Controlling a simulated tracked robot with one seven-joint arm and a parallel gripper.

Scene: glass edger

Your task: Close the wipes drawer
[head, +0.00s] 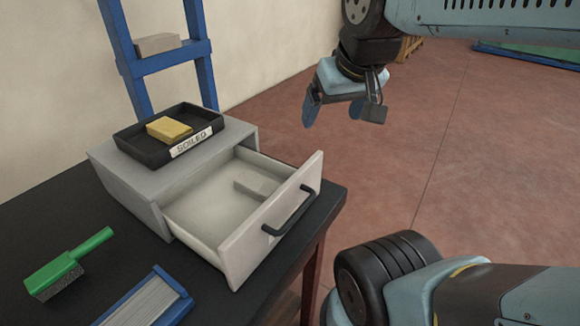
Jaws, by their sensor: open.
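The wipes drawer (271,217) is pulled out of a grey cabinet (137,195) on a black table. Its pale front carries a dark bar handle (290,212) and faces the lower right. My gripper (340,115) hangs in the air at the upper right of the drawer, clear of the handle. Its fingers are apart with nothing between them.
A black tray (143,152) labelled SOILED holds a yellow block (169,129) on the cabinet top. A green brush (66,266) and a blue-framed item (148,303) lie on the table (52,217). A blue rack (160,62) stands behind.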

